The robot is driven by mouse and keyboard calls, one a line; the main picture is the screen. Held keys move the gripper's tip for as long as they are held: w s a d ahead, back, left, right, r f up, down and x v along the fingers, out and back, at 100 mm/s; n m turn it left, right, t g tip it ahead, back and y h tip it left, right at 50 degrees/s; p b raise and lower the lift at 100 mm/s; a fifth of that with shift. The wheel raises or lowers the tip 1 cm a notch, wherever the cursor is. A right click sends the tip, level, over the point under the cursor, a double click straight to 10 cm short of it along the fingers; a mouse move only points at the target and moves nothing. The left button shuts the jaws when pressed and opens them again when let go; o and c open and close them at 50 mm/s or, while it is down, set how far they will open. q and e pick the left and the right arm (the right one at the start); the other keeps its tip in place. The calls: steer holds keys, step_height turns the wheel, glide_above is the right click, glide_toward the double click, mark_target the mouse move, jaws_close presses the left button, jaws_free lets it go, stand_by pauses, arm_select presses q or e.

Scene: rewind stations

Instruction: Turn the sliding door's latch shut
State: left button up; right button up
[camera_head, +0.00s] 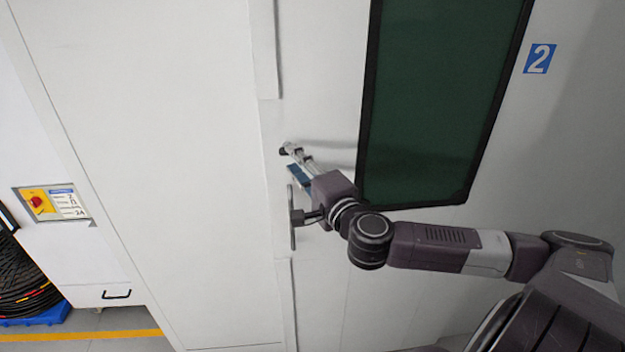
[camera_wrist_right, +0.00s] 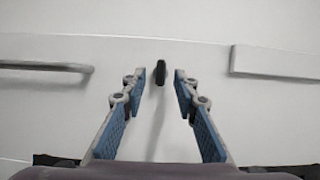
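The latch (camera_wrist_right: 160,72) is a small dark upright piece on the white wall in the right wrist view. It lies in line with the gap between my right fingertips; whether they touch it I cannot tell. In the head view a small dark bit of the latch (camera_head: 283,151) shows at the tip of my right gripper (camera_head: 296,154). My right gripper is open, with its blue-padded fingers apart on either side of the latch. The sliding door (camera_head: 335,100) is white with a dark green window (camera_head: 430,90). My left gripper is not in view.
A long bar handle (camera_head: 291,217) stands off the door just below my right gripper; it also shows at left in the wrist view (camera_wrist_right: 45,67). A raised strip (camera_wrist_right: 275,62) is at right there.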

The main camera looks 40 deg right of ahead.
steer(key=s+a, duration=0.1)
steer(key=s, duration=0.7)
steer(key=shift+a, duration=0.25)
steer(key=shift+s, duration=0.15)
stand_by(0.5)
